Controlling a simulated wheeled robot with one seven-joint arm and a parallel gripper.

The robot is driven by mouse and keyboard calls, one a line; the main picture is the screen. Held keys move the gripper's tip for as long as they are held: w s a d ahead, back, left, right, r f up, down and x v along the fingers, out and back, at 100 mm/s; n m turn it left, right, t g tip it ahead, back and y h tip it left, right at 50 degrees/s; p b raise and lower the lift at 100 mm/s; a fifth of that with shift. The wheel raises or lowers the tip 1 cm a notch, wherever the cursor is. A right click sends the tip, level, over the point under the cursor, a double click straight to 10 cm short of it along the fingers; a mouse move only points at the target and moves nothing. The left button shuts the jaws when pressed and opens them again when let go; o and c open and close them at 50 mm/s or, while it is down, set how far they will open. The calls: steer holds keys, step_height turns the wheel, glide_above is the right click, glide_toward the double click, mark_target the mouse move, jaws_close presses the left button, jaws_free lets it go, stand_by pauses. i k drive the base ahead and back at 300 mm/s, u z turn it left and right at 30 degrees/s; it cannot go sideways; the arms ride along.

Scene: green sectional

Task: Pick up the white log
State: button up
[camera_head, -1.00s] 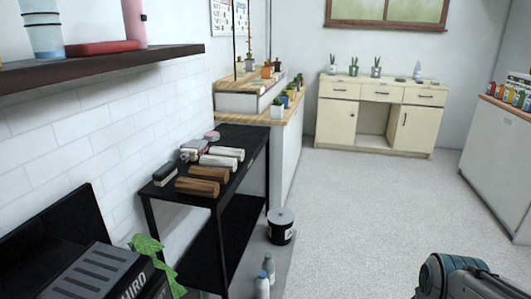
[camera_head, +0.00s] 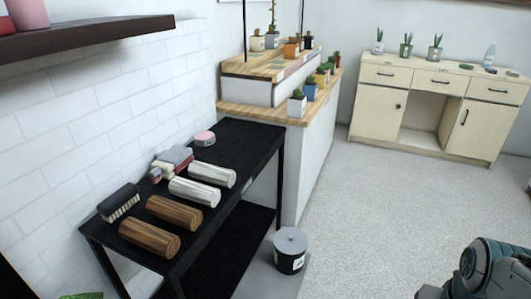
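Two white logs lie side by side on the black table at the left. The farther white log (camera_head: 213,174) is close to the table's middle, and the nearer white log (camera_head: 195,191) lies just in front of it. Both look clear on top, with nothing covering them. Only a teal and dark part of my arm shows at the lower right corner, well apart from the table. My gripper's fingers are not in view.
Two brown logs (camera_head: 174,212) lie nearer on the black table (camera_head: 250,139). A brush (camera_head: 119,203) and small items sit behind the logs. A dark wall shelf (camera_head: 84,37) juts out above left. A lidded bucket (camera_head: 290,250) stands right of the table; floor beyond is clear.

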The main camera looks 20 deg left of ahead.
mark_target(201, 194)
steer(key=i, duration=2.2)
steer(key=u, duration=3.8)
steer(key=i, duration=0.5)
